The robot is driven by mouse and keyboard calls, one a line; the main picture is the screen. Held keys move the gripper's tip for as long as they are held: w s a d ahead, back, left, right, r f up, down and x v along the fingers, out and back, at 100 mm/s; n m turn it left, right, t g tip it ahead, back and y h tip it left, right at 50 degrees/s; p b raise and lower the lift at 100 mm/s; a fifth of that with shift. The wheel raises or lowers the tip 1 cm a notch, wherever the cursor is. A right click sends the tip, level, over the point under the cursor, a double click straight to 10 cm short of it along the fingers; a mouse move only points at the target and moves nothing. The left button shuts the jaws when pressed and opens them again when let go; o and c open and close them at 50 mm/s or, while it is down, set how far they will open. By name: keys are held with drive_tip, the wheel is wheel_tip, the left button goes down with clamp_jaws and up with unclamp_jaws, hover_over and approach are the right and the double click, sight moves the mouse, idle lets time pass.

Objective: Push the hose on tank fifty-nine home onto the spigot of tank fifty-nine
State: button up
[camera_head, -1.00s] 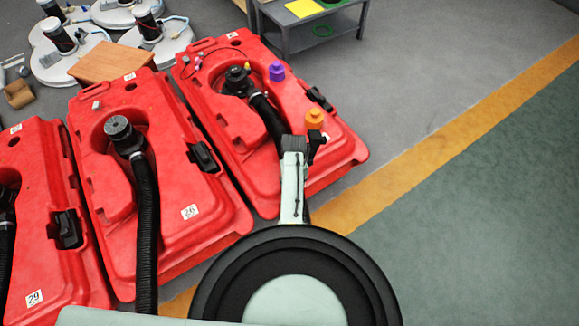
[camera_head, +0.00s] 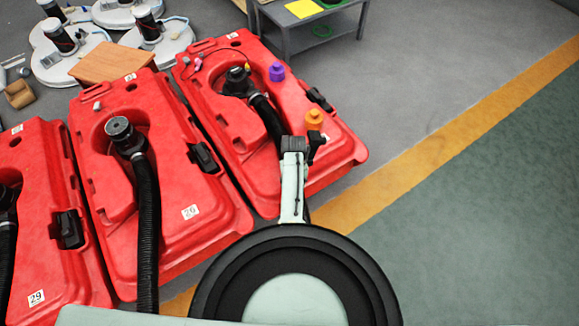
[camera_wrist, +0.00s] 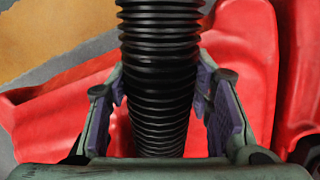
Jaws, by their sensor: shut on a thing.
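The rightmost red tank (camera_head: 225,120) is the one with my gripper over it; its number cannot be read here. A black fitting (camera_head: 236,80), the likely spigot, stands in its recess. A ribbed black hose (camera_head: 269,116) runs from beside the fitting down toward my gripper (camera_head: 294,146). I cannot tell how far the hose end sits on the spigot. In the wrist view the hose (camera_wrist: 162,45) passes between the purple-padded fingers of my gripper (camera_wrist: 165,95), which is shut on it. The hose's end is out of that view.
Red tanks labelled 26 (camera_head: 170,225) and 29 (camera_head: 60,265) stand to the left, each with its own hose. Purple (camera_head: 277,72) and orange (camera_head: 314,119) caps stand on the rightmost tank. A grey table (camera_head: 315,30) is behind; the floor to the right is clear.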

drive_tip(key=o, duration=1.6)
drive_tip(key=o, duration=0.5)
drive_tip(key=shift+r+p, duration=3.5)
drive_tip(key=shift+p, duration=0.1)
wheel_tip(320, 180, up, 3)
drive_tip(key=p, duration=0.3)
drive_tip(key=shift+r, duration=2)
